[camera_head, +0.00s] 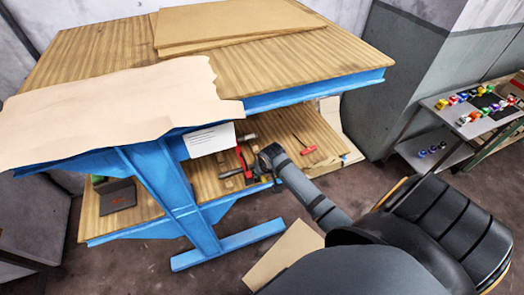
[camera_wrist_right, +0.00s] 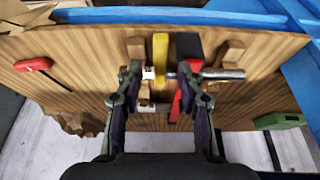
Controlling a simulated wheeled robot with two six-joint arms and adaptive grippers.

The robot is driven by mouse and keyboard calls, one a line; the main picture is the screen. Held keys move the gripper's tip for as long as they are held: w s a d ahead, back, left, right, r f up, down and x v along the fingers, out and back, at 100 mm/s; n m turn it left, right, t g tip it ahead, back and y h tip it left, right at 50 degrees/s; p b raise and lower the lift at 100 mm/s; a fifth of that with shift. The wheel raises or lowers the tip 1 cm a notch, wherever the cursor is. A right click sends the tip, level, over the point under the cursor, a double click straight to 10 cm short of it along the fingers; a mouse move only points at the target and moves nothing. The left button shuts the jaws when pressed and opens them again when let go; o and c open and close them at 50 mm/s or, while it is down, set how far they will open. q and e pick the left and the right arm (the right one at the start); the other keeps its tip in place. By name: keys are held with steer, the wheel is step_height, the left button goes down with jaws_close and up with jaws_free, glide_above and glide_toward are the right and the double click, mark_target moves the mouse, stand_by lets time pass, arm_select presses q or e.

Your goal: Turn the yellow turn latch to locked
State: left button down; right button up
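The yellow turn latch (camera_wrist_right: 160,55) shows in the right wrist view as an upright yellow bar on the wooden lower shelf (camera_wrist_right: 95,65). My right gripper (camera_wrist_right: 160,75) is open, with one finger on each side of the latch's lower end. I cannot tell whether the fingers touch it. A red part (camera_wrist_right: 177,104) and a black block (camera_wrist_right: 188,47) are close by the right finger. In the head view my right gripper (camera_head: 268,158) reaches over the lower shelf and the latch cannot be made out there. My left gripper is not in view.
A metal rod (camera_wrist_right: 225,73) and wooden blocks (camera_wrist_right: 233,52) are beside the latch. A red-handled tool (camera_wrist_right: 33,64) and a green object (camera_wrist_right: 280,121) lie farther out. The blue-framed tabletop (camera_head: 320,60) overhangs the shelf. A white sheet (camera_head: 209,139) hangs at its edge.

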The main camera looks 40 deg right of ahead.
mark_target(252, 175)
steer(key=shift+w+f, duration=0.2)
steer(key=shift+f, duration=0.3)
jaws_close()
steer(key=shift+a, duration=0.1)
steer(key=w+m+g+h+b, duration=0.1)
steer(key=m, duration=0.5)
steer(key=w+a+m+g+h+b, duration=0.1)
steer(key=m+g, duration=0.1)
steer(key=m, duration=0.4)
steer(key=w+a+m+g+h+b, duration=0.1)
steer(key=m+g, duration=0.1)
steer(key=m, duration=0.3)
steer(key=shift+w+m, duration=0.3)
steer(key=shift+m, duration=0.1)
steer(key=shift+b, duration=0.35)
